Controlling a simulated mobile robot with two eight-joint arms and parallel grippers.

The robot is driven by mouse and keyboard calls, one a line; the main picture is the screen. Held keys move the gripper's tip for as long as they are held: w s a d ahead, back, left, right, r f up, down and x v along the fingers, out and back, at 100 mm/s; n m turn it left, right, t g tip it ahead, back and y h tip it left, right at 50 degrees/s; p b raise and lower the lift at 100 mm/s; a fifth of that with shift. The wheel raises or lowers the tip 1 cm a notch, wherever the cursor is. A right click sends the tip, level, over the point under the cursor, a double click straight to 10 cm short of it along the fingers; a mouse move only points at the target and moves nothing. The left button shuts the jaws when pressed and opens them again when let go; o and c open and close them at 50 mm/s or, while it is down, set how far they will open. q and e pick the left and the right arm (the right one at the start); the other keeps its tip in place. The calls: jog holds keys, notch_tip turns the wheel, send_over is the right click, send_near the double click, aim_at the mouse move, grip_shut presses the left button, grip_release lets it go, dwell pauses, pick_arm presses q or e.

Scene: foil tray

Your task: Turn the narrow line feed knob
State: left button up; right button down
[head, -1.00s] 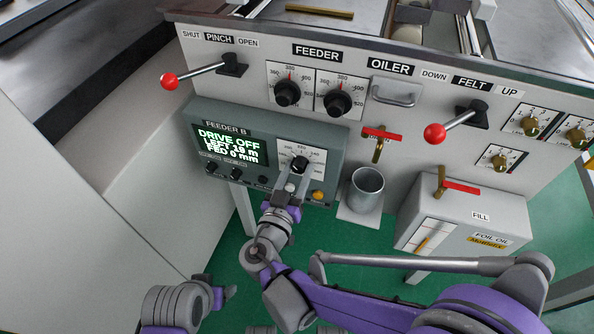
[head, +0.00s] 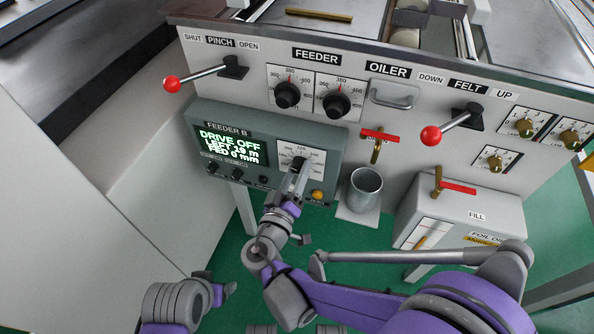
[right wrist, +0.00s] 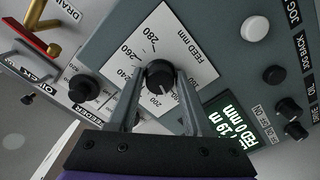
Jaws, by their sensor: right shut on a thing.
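The feed knob (right wrist: 160,74) is a black round knob on a white dial marked "FEED mm" (right wrist: 189,45), on the grey-green Feeder B box (head: 335,138). My right gripper (right wrist: 160,82) is shut on this knob, one finger on each side of it. In the head view the right gripper (head: 297,170) reaches up to the dial from below and hides most of the knob. The Feeder B screen (head: 230,147) reads "DRIVE OFF", "LEFT 19 m", "FED 0 mm". My left arm's end (head: 226,290) shows at the bottom left, away from the panel; its fingers cannot be made out.
Two larger Feeder knobs, left (head: 287,94) and right (head: 336,103), sit above the box. A metal cup (head: 364,190), a red-handled valve (head: 380,135) and a red-balled lever (head: 431,136) stand to the right.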

jog(key=shift+n, duration=0.6)
jog(key=shift+c, duration=1.7)
grip_release()
jog(key=p+v, duration=0.1)
jog(key=v, duration=0.9)
jog(key=shift+s, duration=0.4)
jog(key=shift+a, duration=0.1)
